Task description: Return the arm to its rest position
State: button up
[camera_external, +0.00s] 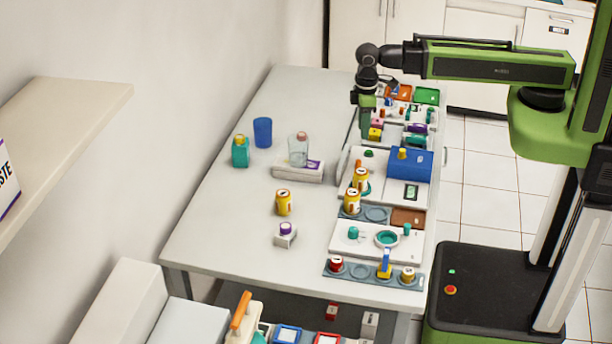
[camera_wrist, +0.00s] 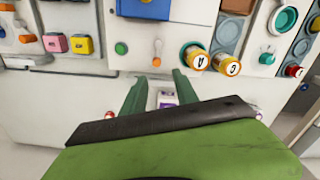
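My arm (camera_external: 500,62) reaches out leftward from the green column over the far right part of the table. My gripper (camera_external: 366,125) hangs down at its end, above the table near the far right trays. In the wrist view my gripper (camera_wrist: 160,76) shows two green fingers spread apart with nothing held between them. Past the gap lies a white block with a purple top (camera_wrist: 166,99). An orange-tipped piece (camera_wrist: 157,60) shows just beyond the fingertips, and I cannot tell its distance from them.
The white table (camera_external: 225,215) is bare at its left front. Yellow cans (camera_external: 352,201), a blue box (camera_external: 410,164) and several trays line its right side. A glass jar (camera_external: 298,150), a blue cup (camera_external: 262,132) and a teal bottle (camera_external: 240,151) stand left of my gripper.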

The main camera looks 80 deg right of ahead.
jog(key=s+d+m, duration=0.1)
jog(key=d+m, duration=0.2)
jog(key=d, duration=0.7)
jog(key=shift+s+d+m, duration=0.15)
jog(key=shift+s+m, duration=0.2)
jog(key=shift+m, duration=0.05)
jog(key=shift+f+b, duration=0.85)
